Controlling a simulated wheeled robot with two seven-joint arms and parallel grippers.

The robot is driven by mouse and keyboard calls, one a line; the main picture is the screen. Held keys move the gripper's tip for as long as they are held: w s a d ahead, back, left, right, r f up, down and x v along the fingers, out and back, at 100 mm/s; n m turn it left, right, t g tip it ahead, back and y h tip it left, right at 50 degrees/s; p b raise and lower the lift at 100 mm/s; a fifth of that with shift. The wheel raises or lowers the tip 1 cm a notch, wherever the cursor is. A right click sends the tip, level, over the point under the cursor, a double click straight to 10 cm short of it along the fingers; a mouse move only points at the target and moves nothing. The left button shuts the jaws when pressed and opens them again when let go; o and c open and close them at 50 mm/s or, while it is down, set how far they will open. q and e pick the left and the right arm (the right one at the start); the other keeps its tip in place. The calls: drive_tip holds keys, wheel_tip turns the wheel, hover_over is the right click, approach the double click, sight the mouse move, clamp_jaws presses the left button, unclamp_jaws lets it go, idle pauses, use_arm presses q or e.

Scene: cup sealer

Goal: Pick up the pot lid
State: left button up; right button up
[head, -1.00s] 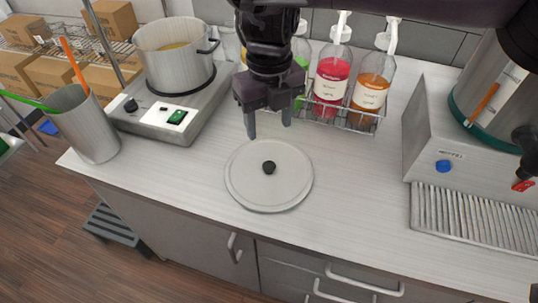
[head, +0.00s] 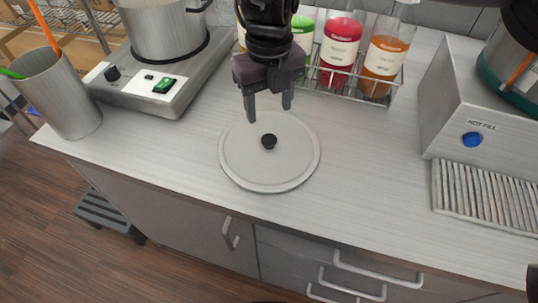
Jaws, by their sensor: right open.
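The pot lid (head: 268,165) is a round, light grey disc with a black knob (head: 269,141) at its middle. It lies flat on the counter in the middle of the head view. My right gripper (head: 269,106) is open and empty, with its two dark fingers pointing down. In the picture the fingertips are just above the knob, over the far part of the lid, and do not appear to touch it. My left gripper is not in view.
A hot plate (head: 135,90) with a steel pot (head: 165,35) stands at the back left. A steel cup (head: 62,100) holds straws or sticks at the left edge. A wire rack of bottles (head: 345,80) is behind the lid. A machine (head: 480,110) stands at right.

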sight(269, 138)
drive_tip(key=shift+f+b, duration=0.35)
drive_tip(key=shift+f, duration=0.45)
drive_tip(key=shift+s+f, duration=0.1)
drive_tip(key=shift+f, duration=0.15)
drive_tip(key=f, duration=0.2)
drive_tip(key=f+p, duration=0.1)
drive_tip(key=f, duration=0.4)
drive_tip(key=shift+w+f+p, duration=0.15)
drive_tip(key=shift+w+p, duration=0.15)
drive_tip(key=shift+p, duration=0.05)
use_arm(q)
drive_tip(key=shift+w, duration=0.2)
use_arm(e)
drive_tip(key=c, duration=1.2)
